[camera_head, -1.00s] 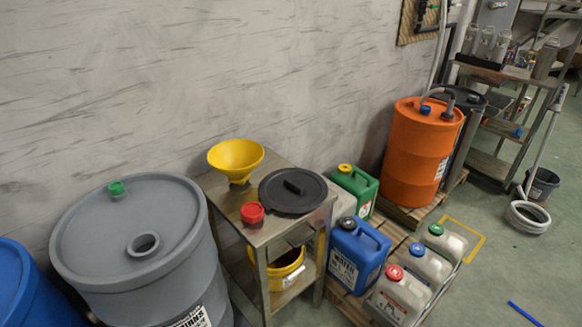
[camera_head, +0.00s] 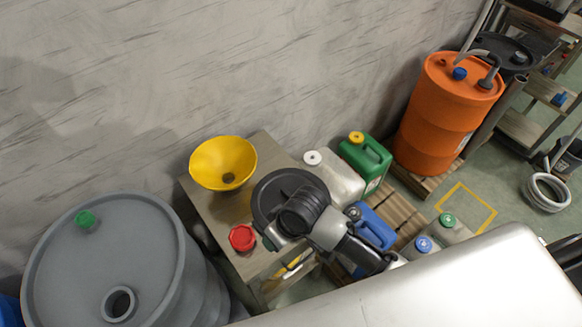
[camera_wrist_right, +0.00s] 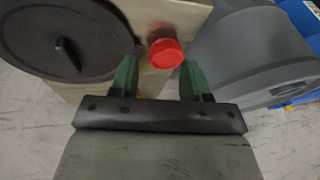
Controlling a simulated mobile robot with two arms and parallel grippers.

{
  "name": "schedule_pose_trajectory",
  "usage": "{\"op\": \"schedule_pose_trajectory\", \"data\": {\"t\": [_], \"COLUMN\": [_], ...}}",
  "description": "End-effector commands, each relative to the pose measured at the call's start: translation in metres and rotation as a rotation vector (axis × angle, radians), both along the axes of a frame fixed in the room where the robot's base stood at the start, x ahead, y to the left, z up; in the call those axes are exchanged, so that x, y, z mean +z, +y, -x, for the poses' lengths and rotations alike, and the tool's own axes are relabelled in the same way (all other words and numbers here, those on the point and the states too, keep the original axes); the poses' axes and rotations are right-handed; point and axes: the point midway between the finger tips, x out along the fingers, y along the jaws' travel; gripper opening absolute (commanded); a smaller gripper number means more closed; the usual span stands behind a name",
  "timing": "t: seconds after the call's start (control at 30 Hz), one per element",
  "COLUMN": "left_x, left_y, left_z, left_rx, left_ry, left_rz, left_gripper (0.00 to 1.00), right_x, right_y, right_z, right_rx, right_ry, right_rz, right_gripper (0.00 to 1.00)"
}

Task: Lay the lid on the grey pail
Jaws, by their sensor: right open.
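The round black lid (camera_head: 266,190) with a bar handle lies on the small metal table, partly hidden by my right arm in the head view. It also shows in the right wrist view (camera_wrist_right: 35,40), upper left. My right gripper (camera_wrist_right: 160,78) has its green fingers apart with nothing held between them. It is above the table, beside the lid, with the red cap just beyond the fingertips in the wrist view. A dark grey pail (camera_head: 567,158) stands on the floor at the far right, partly cut off. My left gripper is not in view.
The table (camera_head: 205,205) also bears a yellow funnel (camera_head: 223,165) and a red cap (camera_head: 242,238). A large grey drum (camera_head: 70,260) stands left of it. Jerrycans, including a green one (camera_head: 365,160), and an orange drum (camera_head: 445,110) stand to the right. A white hose coil (camera_head: 546,191) lies on the floor.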

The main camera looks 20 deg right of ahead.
Motion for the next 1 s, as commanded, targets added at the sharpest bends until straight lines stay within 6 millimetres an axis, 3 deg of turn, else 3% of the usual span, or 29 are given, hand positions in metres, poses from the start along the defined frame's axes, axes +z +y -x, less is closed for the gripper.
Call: {"op": "schedule_pose_trajectory", "data": {"t": [0.03, 0.07, 0.27, 0.6, 0.77, 1.0], "left_x": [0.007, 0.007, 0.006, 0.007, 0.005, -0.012], "left_y": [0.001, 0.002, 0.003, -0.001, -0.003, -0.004], "left_z": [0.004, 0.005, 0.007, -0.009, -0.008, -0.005], "left_rx": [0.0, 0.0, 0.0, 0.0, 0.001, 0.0], "left_ry": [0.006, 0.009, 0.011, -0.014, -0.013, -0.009], "left_rz": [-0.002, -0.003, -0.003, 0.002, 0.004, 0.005], "left_gripper": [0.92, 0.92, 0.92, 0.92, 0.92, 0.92], "right_x": [0.016, 0.018, 0.009, 0.009, 0.011, -0.004], "right_y": [0.004, 0.007, 0.003, -0.063, -0.077, -0.078], "right_z": [-0.007, -0.01, -0.046, -0.13, -0.143, -0.143], "right_rx": [0.037, 0.052, 0.093, -0.036, -0.074, -0.075], "right_ry": [0.002, 0.01, 0.075, 0.164, 0.175, 0.176], "right_rz": [0.012, 0.019, 0.096, 0.28, 0.303, 0.304], "right_gripper": [0.47, 0.47, 0.47, 0.47, 0.47, 0.47]}}
